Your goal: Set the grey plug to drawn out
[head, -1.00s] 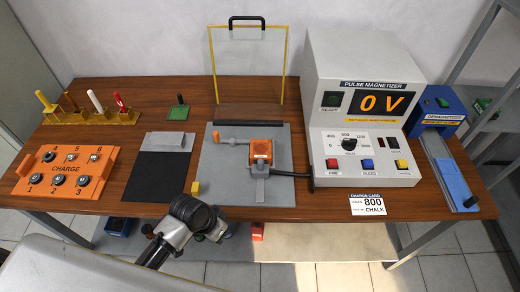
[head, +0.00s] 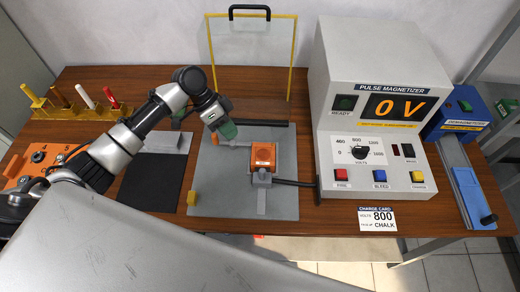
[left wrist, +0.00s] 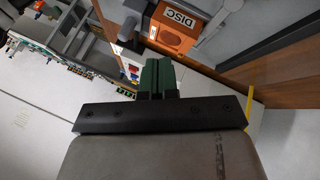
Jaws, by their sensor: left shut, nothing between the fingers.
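An orange block (head: 263,156) sits on a grey base plate (head: 225,200). A light grey bar (head: 236,143) reaches left from the block, with an orange end (head: 213,141); this may be the grey plug, but I cannot be sure. My left gripper (head: 228,131) has green fingertips, is shut and empty, and is above or beside the bar; contact cannot be told. In the left wrist view the shut fingers (left wrist: 157,74) are below the orange block (left wrist: 174,27) marked DISC, and the grey bar (left wrist: 222,17) runs beside it. My right gripper is not in view.
The pulse magnetizer (head: 385,90) stands to the right, reading 0 V, with a cable towards the block. A yellow frame (head: 207,55) stands behind. A blue demagnetizer (head: 452,120) is at far right. My left arm partly hides the orange charge box (head: 37,160).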

